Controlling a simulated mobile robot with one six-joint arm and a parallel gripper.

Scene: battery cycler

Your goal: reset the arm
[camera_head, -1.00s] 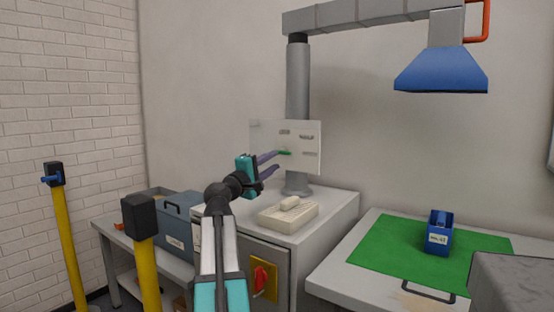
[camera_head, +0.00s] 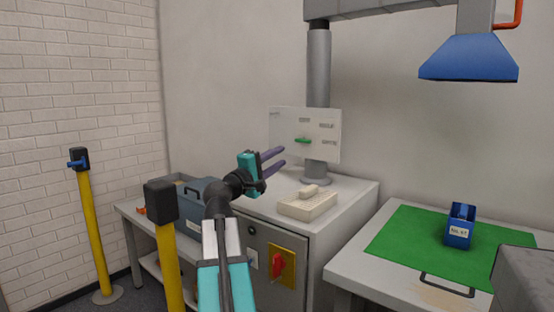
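My arm reaches up from the bottom middle, with a teal and dark wrist. My gripper (camera_head: 274,160) has two purple-grey fingers pointing right, with a gap between them and nothing visible in it. It appears in front of the pale panel (camera_head: 328,125) on the post over the grey cabinet. A small green piece (camera_head: 303,140) shows on that panel, to the right of the fingertips and apart from them in the picture.
The grey cabinet (camera_head: 345,200) bears a cream box (camera_head: 307,205) and has a red switch (camera_head: 280,264). Yellow posts (camera_head: 91,235) stand left near a blue-grey bin (camera_head: 196,197). A green mat (camera_head: 401,235) holds a blue labelled holder (camera_head: 459,228). A blue hood (camera_head: 470,62) hangs above.

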